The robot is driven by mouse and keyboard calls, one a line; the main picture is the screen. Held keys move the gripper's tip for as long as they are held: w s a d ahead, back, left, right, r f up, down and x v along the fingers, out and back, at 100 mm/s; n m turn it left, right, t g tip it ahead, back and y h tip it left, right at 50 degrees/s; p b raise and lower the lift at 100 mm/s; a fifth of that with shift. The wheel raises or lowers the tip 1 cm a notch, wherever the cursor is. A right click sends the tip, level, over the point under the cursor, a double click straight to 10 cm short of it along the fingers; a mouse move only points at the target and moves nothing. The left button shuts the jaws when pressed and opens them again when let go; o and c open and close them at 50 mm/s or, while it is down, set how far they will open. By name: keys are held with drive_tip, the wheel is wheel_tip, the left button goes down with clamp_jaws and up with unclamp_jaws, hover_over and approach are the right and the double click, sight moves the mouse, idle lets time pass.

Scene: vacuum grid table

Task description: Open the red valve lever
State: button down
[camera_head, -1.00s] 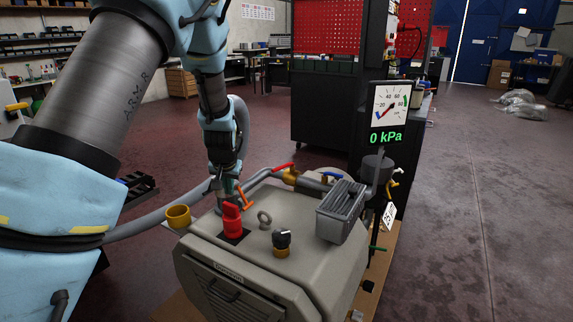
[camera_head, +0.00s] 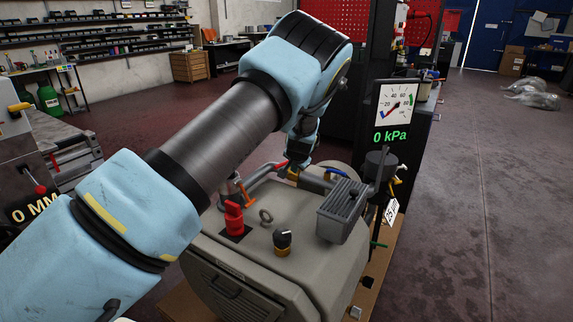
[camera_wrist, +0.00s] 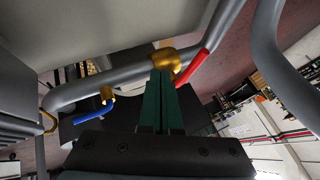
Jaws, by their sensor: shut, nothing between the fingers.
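The red valve lever (camera_wrist: 193,68) shows in the wrist view, sticking out up and right from a brass valve body (camera_wrist: 167,60) on a grey pipe. My gripper (camera_wrist: 160,80) is shut and empty, its green fingers pointing at the brass body, just left of the lever. I cannot tell whether the fingertips touch it. In the head view the lever (camera_head: 281,164) shows as a small red tip behind the grey machine, close to my wrist. My gripper's fingers are hidden there by my arm.
The grey machine (camera_head: 285,262) carries a red switch (camera_head: 233,217), a black knob (camera_head: 282,238), a lifting ring (camera_head: 265,216) and a grey box (camera_head: 341,210). A gauge (camera_head: 397,103) stands behind, its display reading 0 kPa. A blue lever (camera_wrist: 89,117) sits on the pipe. Open floor lies right.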

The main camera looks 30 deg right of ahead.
drive_tip(key=w+f+p, duration=0.1)
drive_tip(key=w+f, duration=0.1)
drive_tip(key=w, duration=0.4)
drive_tip(key=shift+p, duration=0.4)
